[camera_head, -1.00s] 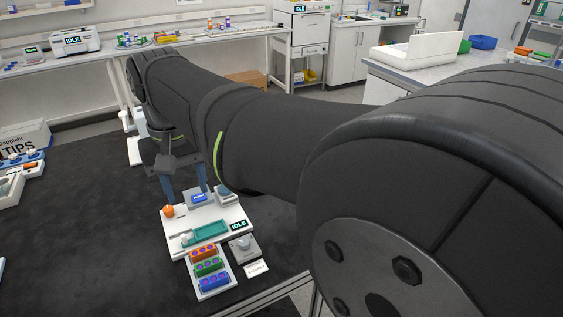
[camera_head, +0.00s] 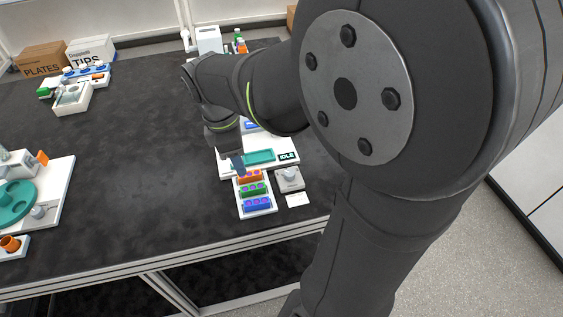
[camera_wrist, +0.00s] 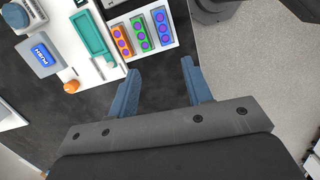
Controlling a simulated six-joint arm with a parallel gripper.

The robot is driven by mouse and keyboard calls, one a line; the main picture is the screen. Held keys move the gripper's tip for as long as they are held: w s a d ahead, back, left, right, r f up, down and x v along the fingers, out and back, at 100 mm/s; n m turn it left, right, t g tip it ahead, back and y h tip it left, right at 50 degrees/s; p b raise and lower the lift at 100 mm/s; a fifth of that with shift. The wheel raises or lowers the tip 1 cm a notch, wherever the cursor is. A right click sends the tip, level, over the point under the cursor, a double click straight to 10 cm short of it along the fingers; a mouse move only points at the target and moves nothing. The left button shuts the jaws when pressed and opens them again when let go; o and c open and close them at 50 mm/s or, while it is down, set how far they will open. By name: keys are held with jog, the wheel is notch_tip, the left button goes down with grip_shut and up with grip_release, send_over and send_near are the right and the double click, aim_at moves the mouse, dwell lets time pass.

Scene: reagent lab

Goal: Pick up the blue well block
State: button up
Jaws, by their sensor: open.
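The blue well block (camera_head: 257,204) lies at the near end of a white tray (camera_head: 241,207), in a row with the green well block (camera_head: 253,189) and the orange well block (camera_head: 250,176). In the wrist view the blue block (camera_wrist: 161,26) shows at the right end of the row, with purple round wells on top. My gripper (camera_wrist: 160,82) is open and empty, its two blue-grey fingers apart and the blocks beyond the fingertips. In the head view my gripper (camera_head: 238,164) is partly hidden by my wrist, near the orange block's far side.
A white station with a teal recess (camera_head: 259,157) and an IDLE display (camera_head: 287,156) adjoins the tray. A small grey device (camera_head: 289,179) stands right of the tray. An orange knob (camera_wrist: 71,87) shows in the wrist view.

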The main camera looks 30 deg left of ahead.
send_over(256, 201)
jog(key=f, duration=0.8)
jog(key=a+f, duration=0.1)
jog(key=f, duration=0.3)
jog(key=shift+s, duration=0.15)
jog(key=shift+d+f, duration=0.2)
jog(key=shift+f, duration=0.7)
jog(key=shift+d+f, duration=0.15)
jog(key=shift+f, duration=0.75)
jog(key=shift+d+f, duration=0.2)
jog(key=shift+f, duration=0.7)
grip_shut()
